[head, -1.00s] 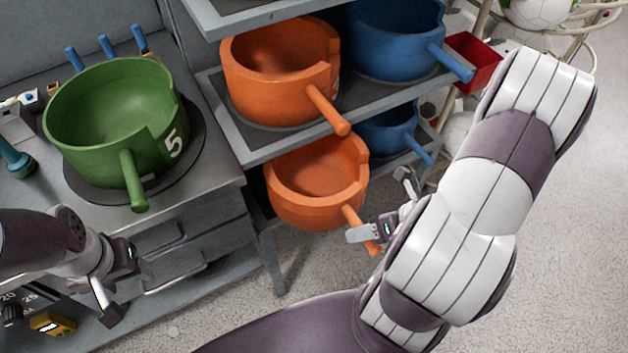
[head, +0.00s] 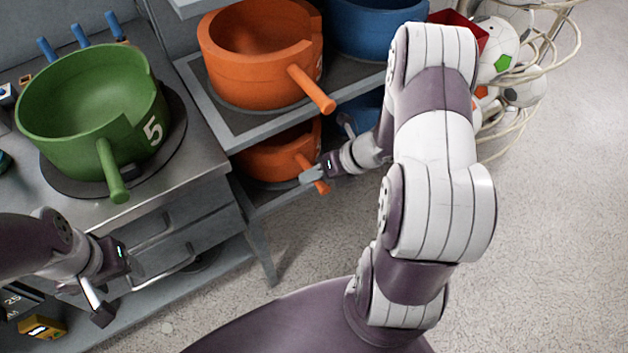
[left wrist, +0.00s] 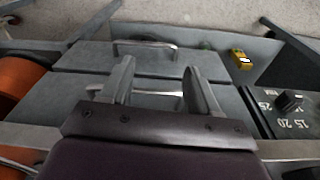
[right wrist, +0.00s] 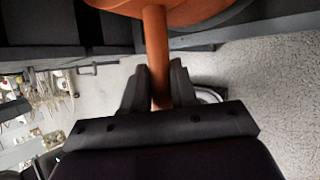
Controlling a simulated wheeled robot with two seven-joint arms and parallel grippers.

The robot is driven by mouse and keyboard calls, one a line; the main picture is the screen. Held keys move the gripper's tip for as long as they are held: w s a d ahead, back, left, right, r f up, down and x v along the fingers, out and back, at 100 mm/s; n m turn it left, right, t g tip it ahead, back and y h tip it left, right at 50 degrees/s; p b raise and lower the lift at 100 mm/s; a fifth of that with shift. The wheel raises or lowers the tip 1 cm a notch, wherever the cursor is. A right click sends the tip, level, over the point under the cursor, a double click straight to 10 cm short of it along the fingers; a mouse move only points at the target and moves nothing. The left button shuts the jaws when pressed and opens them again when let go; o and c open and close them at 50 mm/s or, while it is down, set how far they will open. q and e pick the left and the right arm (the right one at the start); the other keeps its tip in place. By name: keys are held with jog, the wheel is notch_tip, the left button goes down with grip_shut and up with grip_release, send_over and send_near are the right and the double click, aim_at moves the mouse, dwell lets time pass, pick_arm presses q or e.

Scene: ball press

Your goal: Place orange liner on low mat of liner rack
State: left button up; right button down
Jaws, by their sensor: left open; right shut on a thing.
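My right gripper (head: 322,170) is shut on the handle of an orange liner (head: 268,160). The liner is inside the lower level of the grey liner rack (head: 218,112), partly hidden under the shelf above. In the right wrist view the handle (right wrist: 156,45) runs between the fingers (right wrist: 158,88). A second orange liner (head: 250,75) sits on the upper shelf. My left gripper (head: 108,285) is open and empty in front of the drawers; its fingers show in the left wrist view (left wrist: 160,85).
A green liner (head: 85,135) marked 5 stands on a dark round mat on the bench at left. A blue liner (head: 345,30) is on the upper shelf, with another blue one below, mostly hidden by my arm. Balls (head: 492,50) lie at right. Floor in front is clear.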

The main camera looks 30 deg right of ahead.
notch_tip(320, 180, down, 2)
jog(key=shift+f, duration=0.1)
jog(key=shift+w+f, duration=0.2)
jog(key=shift+w, duration=0.05)
jog(key=c, duration=0.9)
grip_release()
jog(key=shift+s, duration=0.1)
jog(key=shift+d+r, duration=0.2)
jog(key=shift+r, duration=0.05)
jog(key=p+v, duration=0.3)
jog(key=v, duration=0.8)
jog(key=shift+s+d, duration=0.1)
jog(key=shift+s, duration=0.15)
